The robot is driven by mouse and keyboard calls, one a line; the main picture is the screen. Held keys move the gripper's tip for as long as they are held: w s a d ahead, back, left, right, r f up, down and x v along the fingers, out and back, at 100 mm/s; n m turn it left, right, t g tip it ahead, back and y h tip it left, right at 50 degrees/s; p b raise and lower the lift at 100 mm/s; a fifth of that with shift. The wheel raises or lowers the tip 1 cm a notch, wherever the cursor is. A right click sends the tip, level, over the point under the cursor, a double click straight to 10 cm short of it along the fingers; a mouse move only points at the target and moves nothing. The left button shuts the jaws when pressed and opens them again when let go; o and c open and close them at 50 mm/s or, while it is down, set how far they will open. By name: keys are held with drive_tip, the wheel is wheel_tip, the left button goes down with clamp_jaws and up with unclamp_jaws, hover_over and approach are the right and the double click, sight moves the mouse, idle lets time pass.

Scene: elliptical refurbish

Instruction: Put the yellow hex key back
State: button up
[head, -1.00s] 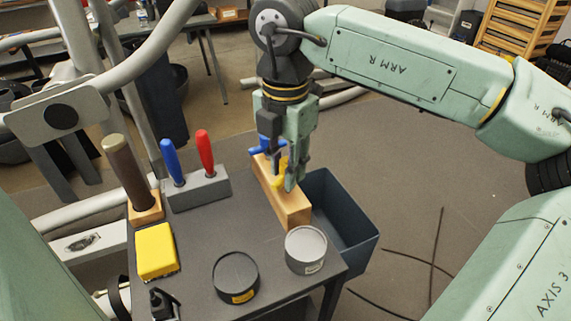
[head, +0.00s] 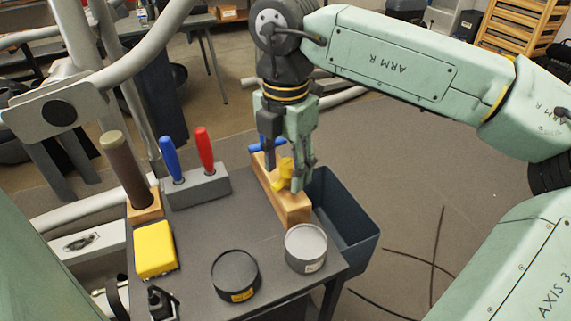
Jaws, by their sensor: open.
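The yellow hex key (head: 284,172) shows as a yellow handle at the wooden block (head: 292,207), near the block's middle. Its lower part is hidden, and I cannot tell how deep it sits in the block. My gripper (head: 286,182) points down over the block with its fingers apart, one on each side of the yellow handle. I cannot tell whether a finger touches it. A blue handle (head: 262,145) stands at the far end of the same block, behind my gripper.
A blue-grey bin (head: 345,228) is right of the block. Two round tins, black (head: 235,276) and grey (head: 306,248), stand at the table's front. A grey holder (head: 198,190) with blue and red handles, a brown cylinder (head: 124,170) and a yellow sponge-like block (head: 155,249) are left.

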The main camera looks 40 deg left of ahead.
wheel_tip(320, 180, up, 12)
idle(0.6)
